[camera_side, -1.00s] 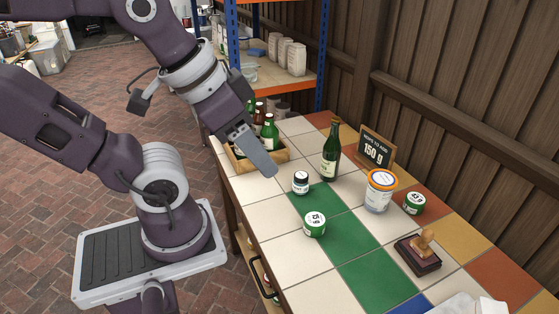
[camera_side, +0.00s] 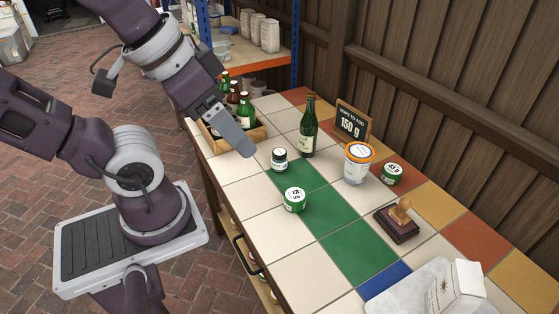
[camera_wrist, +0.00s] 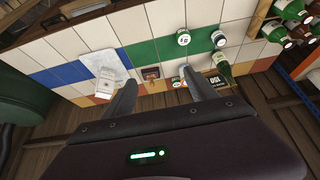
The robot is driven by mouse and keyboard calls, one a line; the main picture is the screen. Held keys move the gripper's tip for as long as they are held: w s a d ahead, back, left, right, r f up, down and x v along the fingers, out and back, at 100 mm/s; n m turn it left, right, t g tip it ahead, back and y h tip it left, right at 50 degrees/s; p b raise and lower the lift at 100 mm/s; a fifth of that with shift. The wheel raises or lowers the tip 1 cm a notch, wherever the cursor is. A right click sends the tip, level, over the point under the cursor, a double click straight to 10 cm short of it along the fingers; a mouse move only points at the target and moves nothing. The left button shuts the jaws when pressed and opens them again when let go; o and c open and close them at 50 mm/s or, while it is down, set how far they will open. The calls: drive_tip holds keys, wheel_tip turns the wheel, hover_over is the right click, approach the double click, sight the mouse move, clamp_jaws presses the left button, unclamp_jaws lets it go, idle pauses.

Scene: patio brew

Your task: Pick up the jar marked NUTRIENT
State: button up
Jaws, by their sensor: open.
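A small jar with a dark-rimmed, pale-topped lid (camera_side: 280,159) stands on the tiles near my gripper; it also shows in the wrist view (camera_wrist: 219,38). A green tin (camera_side: 295,200) stands in front of it, a white tub with an orange lid (camera_side: 358,165) to its right, and a second green tin (camera_side: 393,174) beyond the tub. I cannot read the word NUTRIENT on any of them. My gripper (camera_side: 241,145) is open and empty, above and left of the small jar, apart from it. In the wrist view a finger of my gripper (camera_wrist: 158,79) partly hides the tub.
A green bottle (camera_side: 308,130) stands close behind the small jar, with a 150 g sign (camera_side: 351,121) beyond. A wooden crate of bottles (camera_side: 257,134) is left of them. A stamp on a dark pad (camera_side: 397,222) and a pale slab (camera_side: 405,288) are nearer.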

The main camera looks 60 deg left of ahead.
drive_tip(key=w+a+f+n+t+y, duration=0.1)
drive_tip(key=w+a+f, duration=0.25)
drive_tip(key=w, duration=0.45)
drive_tip(key=w+a+f+n+t+y, duration=0.1)
drive_tip(key=w+a+f, duration=0.2)
drive_tip(key=w+a, duration=0.35)
drive_tip(key=w+a+f+n+t+y, duration=0.1)
drive_tip(key=w+a+f, duration=0.2)
drive_tip(key=w, duration=0.7)
drive_tip(key=n+t+y, duration=0.2)
drive_tip(key=y, duration=0.1)
hover_over(275, 156)
drive_tip(key=w+d, duration=0.2)
drive_tip(key=w, duration=0.2)
wheel_tip(275, 156, down, 18)
drive_tip(key=shift+n+t+y, duration=0.5)
drive_tip(key=shift+n+y, duration=0.1)
drive_tip(key=s+f, duration=0.2)
drive_tip(key=s+a+f, duration=0.1)
drive_tip(key=s+f, duration=0.2)
drive_tip(key=shift+s+a+f, duration=0.1)
drive_tip(key=shift+a+f, duration=0.05)
drive_tip(key=shift+a, duration=0.05)
drive_tip(key=x, duration=0.7)
drive_tip(key=shift+d, duration=0.2)
clamp_jaws()
